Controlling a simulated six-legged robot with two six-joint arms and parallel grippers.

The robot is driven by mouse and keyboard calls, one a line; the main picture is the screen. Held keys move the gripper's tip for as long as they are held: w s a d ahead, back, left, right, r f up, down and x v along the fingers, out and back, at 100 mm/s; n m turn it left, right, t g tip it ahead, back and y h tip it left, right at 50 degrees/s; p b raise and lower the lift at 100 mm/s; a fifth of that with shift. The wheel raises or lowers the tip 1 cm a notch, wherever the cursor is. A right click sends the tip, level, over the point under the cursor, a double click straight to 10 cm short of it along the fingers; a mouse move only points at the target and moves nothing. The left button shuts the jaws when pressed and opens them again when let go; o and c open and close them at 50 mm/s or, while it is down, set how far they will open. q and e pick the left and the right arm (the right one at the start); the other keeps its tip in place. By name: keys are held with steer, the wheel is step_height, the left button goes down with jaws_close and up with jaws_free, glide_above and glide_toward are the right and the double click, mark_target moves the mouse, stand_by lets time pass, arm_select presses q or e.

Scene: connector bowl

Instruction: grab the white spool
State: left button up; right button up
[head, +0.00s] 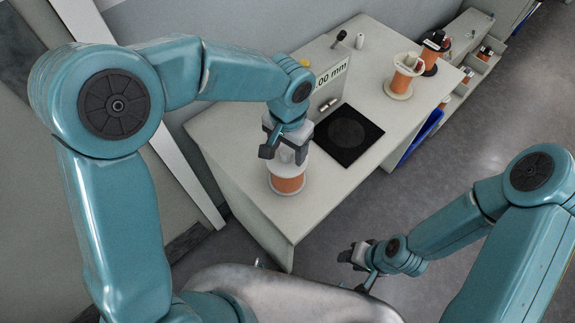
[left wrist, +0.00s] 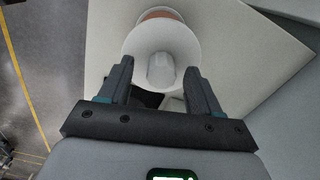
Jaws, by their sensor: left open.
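The white spool (head: 287,178) stands on the near part of the table, white flanges with copper-orange winding between them. In the left wrist view its white top flange and hub (left wrist: 161,68) lie ahead of the fingers, with a bit of orange winding at the top edge. My left gripper (head: 286,150) is open above the spool, and its fingers (left wrist: 159,85) sit on either side of the hub. Whether they touch it cannot be told. My right gripper (head: 358,262) hangs in the air right of the table, small and dark; its jaw state is unclear.
A black square pad (head: 348,135) lies on the table (head: 235,140) beside a box with a "00 mm" label (head: 331,75). Farther back stand a white-flanged orange spool (head: 403,76) and a black-flanged spool (head: 433,52). Blue bins (head: 426,128) are at the right side.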

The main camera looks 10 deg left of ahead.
arm_select(q)
steer(key=shift+w+a+f, duration=0.1)
steer(key=shift+w+f, duration=0.05)
steer(key=shift+f, duration=0.3)
steer(key=shift+s+r, duration=0.1)
steer(key=shift+s, duration=0.2)
steer(key=shift+c, duration=1.2)
jaws_close()
